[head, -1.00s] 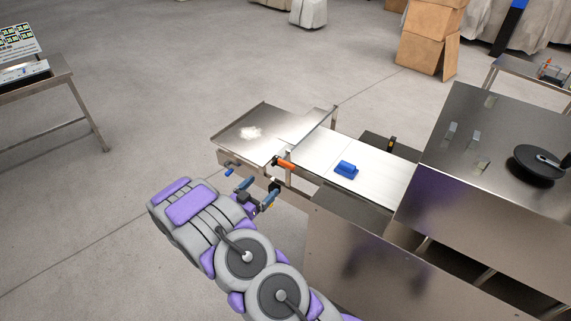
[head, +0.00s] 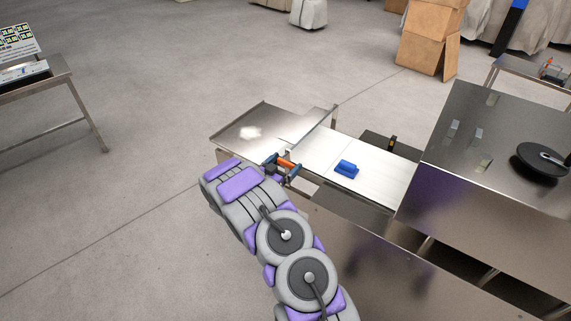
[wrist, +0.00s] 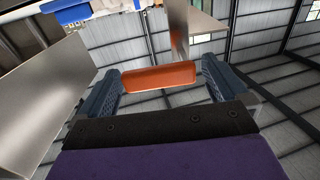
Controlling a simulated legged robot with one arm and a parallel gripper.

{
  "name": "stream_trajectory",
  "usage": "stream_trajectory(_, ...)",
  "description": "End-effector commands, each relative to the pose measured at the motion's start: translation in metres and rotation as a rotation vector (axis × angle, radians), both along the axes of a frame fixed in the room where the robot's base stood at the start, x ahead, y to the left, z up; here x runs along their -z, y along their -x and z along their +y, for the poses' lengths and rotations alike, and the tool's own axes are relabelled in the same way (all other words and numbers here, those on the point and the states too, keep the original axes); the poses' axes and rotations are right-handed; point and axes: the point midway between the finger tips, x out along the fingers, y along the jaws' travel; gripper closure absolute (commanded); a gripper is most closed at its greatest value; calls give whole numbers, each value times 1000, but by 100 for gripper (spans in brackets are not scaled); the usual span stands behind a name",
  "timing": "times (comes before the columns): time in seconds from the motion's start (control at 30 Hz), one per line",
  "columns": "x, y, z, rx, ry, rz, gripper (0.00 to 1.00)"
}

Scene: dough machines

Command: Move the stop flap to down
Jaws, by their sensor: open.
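The stop flap is the upright metal plate (head: 322,126) standing across the machine's table, with an orange handle (head: 286,163) at its near end. The handle also shows in the wrist view (wrist: 159,78), lying across the space between the fingers. My gripper (head: 283,165) is open, with one blue finger on each side of the orange handle. In the head view my arm hides the near side of the table below the handle.
A blue block (head: 346,169) lies on the bright feed surface right of the flap. The machine's tall metal housing (head: 490,150) stands at the right.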

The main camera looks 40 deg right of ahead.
Motion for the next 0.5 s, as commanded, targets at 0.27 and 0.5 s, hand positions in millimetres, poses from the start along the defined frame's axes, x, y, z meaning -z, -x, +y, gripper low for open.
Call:
stream_trajectory(0.27, 0, -2, -7, 0, 1, 1, 0)
stream_trajectory(0.5, -1, -2, -7, 0, 1, 1, 9)
